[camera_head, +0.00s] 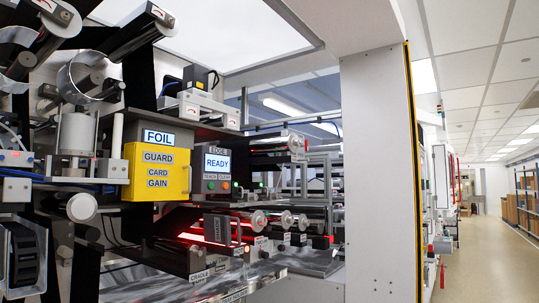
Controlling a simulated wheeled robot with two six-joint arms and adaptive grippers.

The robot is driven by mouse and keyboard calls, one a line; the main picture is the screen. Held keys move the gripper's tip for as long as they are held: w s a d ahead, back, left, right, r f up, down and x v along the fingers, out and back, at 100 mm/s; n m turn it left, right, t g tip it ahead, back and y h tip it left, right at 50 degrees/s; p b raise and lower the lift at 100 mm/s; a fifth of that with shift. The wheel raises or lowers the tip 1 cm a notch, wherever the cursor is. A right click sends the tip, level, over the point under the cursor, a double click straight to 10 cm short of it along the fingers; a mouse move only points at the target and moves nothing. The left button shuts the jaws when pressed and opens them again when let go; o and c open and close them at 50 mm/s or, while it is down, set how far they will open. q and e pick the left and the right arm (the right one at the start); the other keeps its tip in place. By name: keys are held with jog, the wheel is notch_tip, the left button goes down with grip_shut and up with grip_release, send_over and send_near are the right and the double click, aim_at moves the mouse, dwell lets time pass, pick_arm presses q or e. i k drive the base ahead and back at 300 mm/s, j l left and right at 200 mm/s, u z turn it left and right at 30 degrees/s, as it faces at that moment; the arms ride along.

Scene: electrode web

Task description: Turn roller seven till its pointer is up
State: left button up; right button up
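Rollers show on the machine at left, but I cannot read a number on any of them, so I cannot tell which is roller seven. Large rollers with round end faces stand at the upper left, one with a shiny ring-shaped end (83,76) and one at the top centre-left (163,20). Small white plates with red curved arrows (53,10) sit by some of them. Several smaller rollers with metal end discs (258,218) lie in a row at the lower middle. No pointer can be made out clearly. Neither of my grippers is in view.
A yellow guard box (157,172) under a FOIL sign (159,137) juts out at left. A white machine post (377,180) stands at centre. A clear aisle (487,260) runs at right past shelves of boxes (528,205).

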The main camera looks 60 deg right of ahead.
aim_at(291, 143)
jog(key=z, duration=2.05)
jog(key=i, duration=0.1)
jog(key=l, duration=0.05)
